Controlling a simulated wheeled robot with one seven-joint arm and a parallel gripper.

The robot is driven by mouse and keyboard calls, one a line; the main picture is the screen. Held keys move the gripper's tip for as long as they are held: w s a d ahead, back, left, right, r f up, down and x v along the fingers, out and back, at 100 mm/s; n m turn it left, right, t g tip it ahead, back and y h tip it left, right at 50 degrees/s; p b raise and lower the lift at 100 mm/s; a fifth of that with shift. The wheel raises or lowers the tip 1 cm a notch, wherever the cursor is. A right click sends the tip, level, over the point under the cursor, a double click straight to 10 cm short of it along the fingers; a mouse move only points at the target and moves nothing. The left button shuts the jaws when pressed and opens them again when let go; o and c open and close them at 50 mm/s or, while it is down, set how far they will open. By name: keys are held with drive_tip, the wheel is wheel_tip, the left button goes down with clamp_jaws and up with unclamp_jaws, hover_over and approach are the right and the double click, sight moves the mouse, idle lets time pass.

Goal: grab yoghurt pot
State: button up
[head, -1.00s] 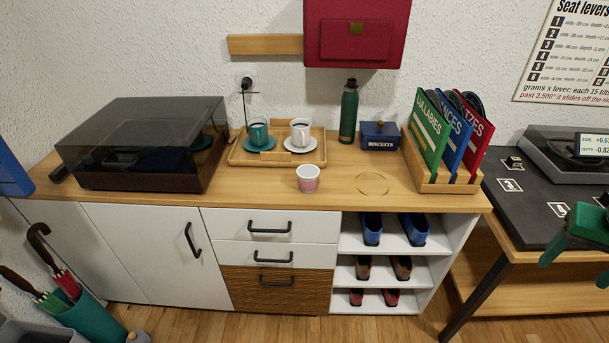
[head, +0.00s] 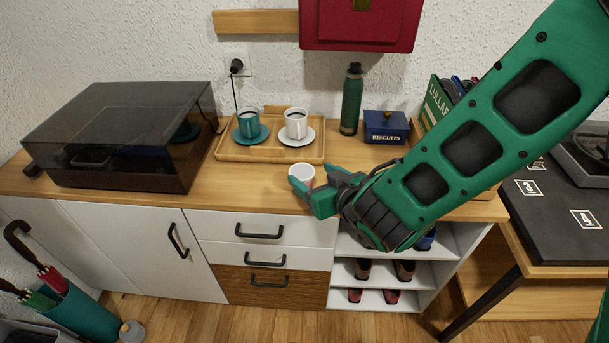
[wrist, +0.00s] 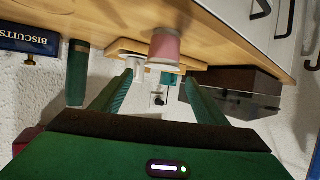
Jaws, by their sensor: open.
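The yoghurt pot (head: 302,171) is a small white and pink cup standing on the wooden sideboard top, in front of the tray. My gripper (head: 316,181) is open and empty beside it, low over the front of the top, and partly covers the pot's lower part in the head view. In the wrist view, which is turned over, the pot (wrist: 165,47) shows pink and lies just beyond the fingertips, roughly in line with the gap between the open fingers (wrist: 158,78). I see no contact between finger and pot.
Behind the pot is a wooden tray (head: 225,153) with a teal cup (head: 249,123) and a white cup (head: 296,125). A green bottle (head: 351,100) and a blue biscuit tin (head: 386,128) stand right of it. A dark-lidded turntable (head: 120,135) fills the left.

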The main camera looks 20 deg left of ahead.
sight(297, 168)
drive_tip(key=x, duration=0.5)
drive_tip(key=shift+a+f, duration=0.1)
drive_tip(key=shift+a, duration=0.05)
drive_tip(key=shift+f+x, duration=0.15)
drive_tip(key=shift+x, duration=1.1)
drive_tip(key=shift+f+x, duration=0.2)
drive_tip(key=shift+x, duration=1.1)
drive_tip(key=shift+s, duration=0.1)
drive_tip(key=c, duration=0.9)
